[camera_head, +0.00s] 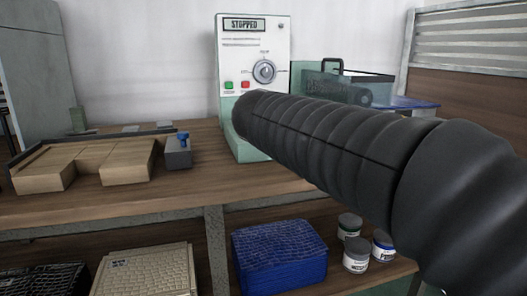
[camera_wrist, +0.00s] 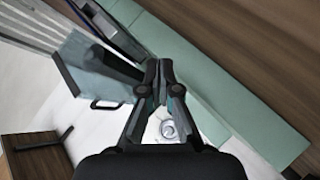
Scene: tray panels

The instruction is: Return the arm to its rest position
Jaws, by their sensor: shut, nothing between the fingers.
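My gripper (camera_wrist: 158,78) shows in the wrist view with its two dark fingers together and nothing between them. It hangs in front of the machine, whose pale green body (camera_wrist: 215,75) and round dial (camera_wrist: 168,128) show around and behind the fingers. In the head view my dark ribbed arm reaches in from the right, and the gripper itself is not visible there. The white and green machine (camera_head: 228,60) stands on the bench with a display (camera_head: 244,25) reading "STOPPED". Its lower right part is hidden behind my arm.
A wooden tray (camera_head: 60,165) and a grey block with a blue knob (camera_head: 178,155) are on the bench at left. A clear box (camera_head: 385,88) stands behind my arm. The shelf below holds a blue crate (camera_head: 278,255), a beige crate (camera_head: 148,272) and several jars (camera_head: 356,256).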

